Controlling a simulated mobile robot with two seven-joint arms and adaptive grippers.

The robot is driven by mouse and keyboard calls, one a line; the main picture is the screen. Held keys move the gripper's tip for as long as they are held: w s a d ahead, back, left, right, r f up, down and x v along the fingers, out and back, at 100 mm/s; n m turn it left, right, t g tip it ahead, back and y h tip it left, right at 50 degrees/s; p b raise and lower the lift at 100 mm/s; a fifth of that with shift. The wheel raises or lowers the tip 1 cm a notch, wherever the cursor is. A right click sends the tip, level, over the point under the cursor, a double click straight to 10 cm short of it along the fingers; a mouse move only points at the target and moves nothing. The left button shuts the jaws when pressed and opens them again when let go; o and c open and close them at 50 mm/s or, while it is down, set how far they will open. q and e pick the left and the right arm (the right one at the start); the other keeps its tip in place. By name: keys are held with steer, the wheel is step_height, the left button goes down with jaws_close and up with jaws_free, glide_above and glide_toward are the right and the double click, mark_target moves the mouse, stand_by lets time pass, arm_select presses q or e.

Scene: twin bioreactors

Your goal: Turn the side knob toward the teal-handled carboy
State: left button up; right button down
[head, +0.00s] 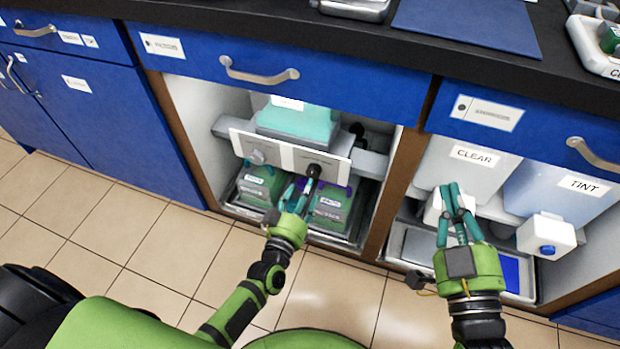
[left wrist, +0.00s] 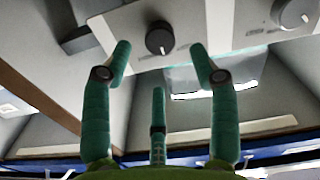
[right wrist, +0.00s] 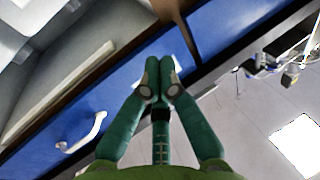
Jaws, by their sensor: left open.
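A white panel (head: 290,152) under a teal tank (head: 298,122) carries a grey knob (head: 258,157) on the left and a dark knob (head: 313,171) at its right side. My left gripper (head: 297,187) is open in front of the dark knob. In the left wrist view the dark knob (left wrist: 159,38) shows beyond and between the spread fingertips (left wrist: 166,62), with no visible contact. Below the panel stand a left green carboy (head: 257,190) and a right green carboy (head: 331,208) with purple at its top. The left carboy's handle is mostly hidden. My right gripper (right wrist: 160,78) is shut and empty.
Both carboys stand in a tray (head: 235,211) inside the open cabinet. Wooden uprights and a blue drawer (head: 205,58) frame the bay. My right gripper is before the right bay, near the CLEAR tank (head: 463,170) and TINT tank (head: 560,190). The tiled floor in front is free.

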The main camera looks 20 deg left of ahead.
mark_target(312, 175)
arm_select(q)
steer(key=w+b, duration=0.1)
steer(key=w, duration=0.4)
steer(key=shift+w+d+f+b, duration=0.1)
steer(key=shift+w+b, duration=0.2)
steer(key=shift+b, duration=0.05)
steer(key=shift+w, duration=0.2)
arm_select(e)
steer(key=s+a+r+n+t+y, duration=0.1)
steer(key=s+r+t+y, duration=0.3)
steer(key=r, duration=0.5)
steer(key=shift+s+a+r+n+t+y, duration=0.4)
steer(key=shift+s+n+t, duration=0.1)
steer(key=shift+s+t, duration=0.15)
arm_select(q)
steer(key=shift+c, duration=0.4)
steer(key=c, duration=1.1)
